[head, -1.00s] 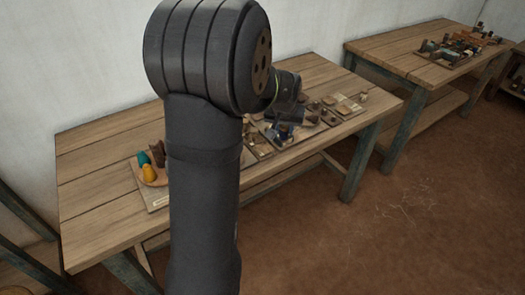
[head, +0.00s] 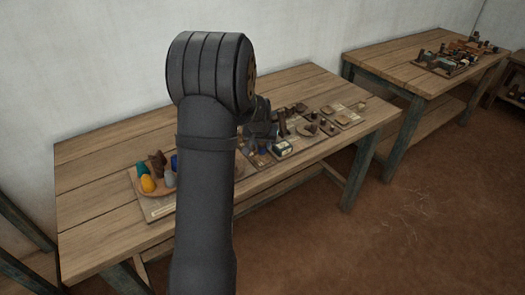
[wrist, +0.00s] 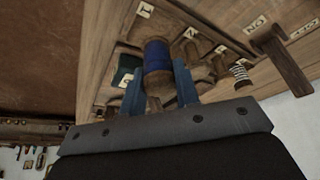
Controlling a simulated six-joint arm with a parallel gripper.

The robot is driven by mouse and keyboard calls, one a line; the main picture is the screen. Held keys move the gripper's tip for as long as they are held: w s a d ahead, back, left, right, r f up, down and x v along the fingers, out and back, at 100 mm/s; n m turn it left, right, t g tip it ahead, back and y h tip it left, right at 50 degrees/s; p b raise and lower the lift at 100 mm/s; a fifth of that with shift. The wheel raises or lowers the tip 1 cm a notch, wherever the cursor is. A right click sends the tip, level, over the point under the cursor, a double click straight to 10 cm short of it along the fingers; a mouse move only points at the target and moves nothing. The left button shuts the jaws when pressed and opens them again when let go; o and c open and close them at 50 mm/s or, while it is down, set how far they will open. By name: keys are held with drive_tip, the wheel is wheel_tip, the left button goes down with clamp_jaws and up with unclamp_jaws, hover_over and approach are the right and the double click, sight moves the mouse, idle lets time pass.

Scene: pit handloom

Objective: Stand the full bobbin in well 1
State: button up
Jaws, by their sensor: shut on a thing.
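In the wrist view, the full bobbin (wrist: 158,60), wood with a wide band of blue thread, stands between the two blue fingers of my gripper (wrist: 160,84). The fingers are shut on it. Its far wooden end is close to the wooden board (wrist: 195,14), near a label that reads like 1 (wrist: 145,10). I cannot tell whether that end is inside a well or just above it; the bobbin hides the spot.
In the wrist view, a striped bobbin (wrist: 240,75), a wooden bar (wrist: 281,62) and a dark green block (wrist: 126,68) stand near the bobbin. In the head view, coloured cones (head: 149,183) sit at the table's left, with several small items at its middle and right.

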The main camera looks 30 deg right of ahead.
sight(262, 149)
drive_tip(key=shift+f, duration=1.7)
drive_tip(key=shift+f, duration=0.15)
drive_tip(key=o, duration=0.9)
drive_tip(key=shift+o, duration=0.2)
drive_tip(key=shift+s+a+r, duration=0.1)
drive_tip(key=shift+s+r, duration=0.05)
drive_tip(key=shift+r, duration=0.45)
drive_tip(key=v, duration=1.1)
